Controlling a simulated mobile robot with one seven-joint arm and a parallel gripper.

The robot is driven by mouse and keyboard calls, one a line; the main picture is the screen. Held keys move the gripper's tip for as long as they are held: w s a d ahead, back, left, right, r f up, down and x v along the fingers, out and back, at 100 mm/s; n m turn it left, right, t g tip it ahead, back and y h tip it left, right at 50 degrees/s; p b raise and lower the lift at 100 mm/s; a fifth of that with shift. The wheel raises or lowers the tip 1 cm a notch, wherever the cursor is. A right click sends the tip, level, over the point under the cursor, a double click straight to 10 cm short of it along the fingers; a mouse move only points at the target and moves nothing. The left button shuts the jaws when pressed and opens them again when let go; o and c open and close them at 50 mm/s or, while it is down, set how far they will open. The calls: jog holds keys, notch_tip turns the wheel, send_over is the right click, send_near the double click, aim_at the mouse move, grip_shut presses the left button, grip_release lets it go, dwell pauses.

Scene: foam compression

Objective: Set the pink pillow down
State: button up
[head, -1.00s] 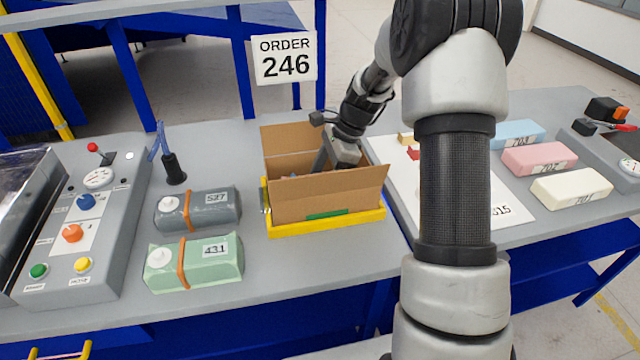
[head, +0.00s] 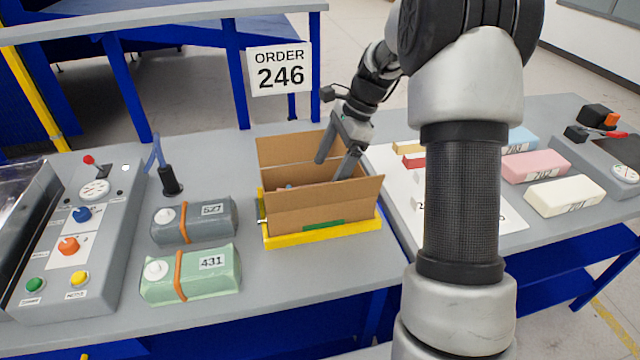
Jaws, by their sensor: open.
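My gripper (head: 332,168) is open, with its two fingers apart and pointing down at the mouth of the cardboard box (head: 325,208). I see nothing held between the fingers. The box stands open in a yellow tray (head: 322,234). Only a small strip of contents shows inside it, at the left; the front wall hides the rest. I cannot make out a pink pillow there. A pink block (head: 536,166) with a number label lies on the right side of the table, well away from my gripper.
A grey pack (head: 194,220) and a green pack (head: 190,274), both strapped, lie left of the box. A control panel (head: 72,240) stands at far left. A white block (head: 565,196) and a blue block (head: 522,140) flank the pink one. An "ORDER 246" sign (head: 279,70) stands behind.

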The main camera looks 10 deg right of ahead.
jog(key=shift+v, duration=1.85)
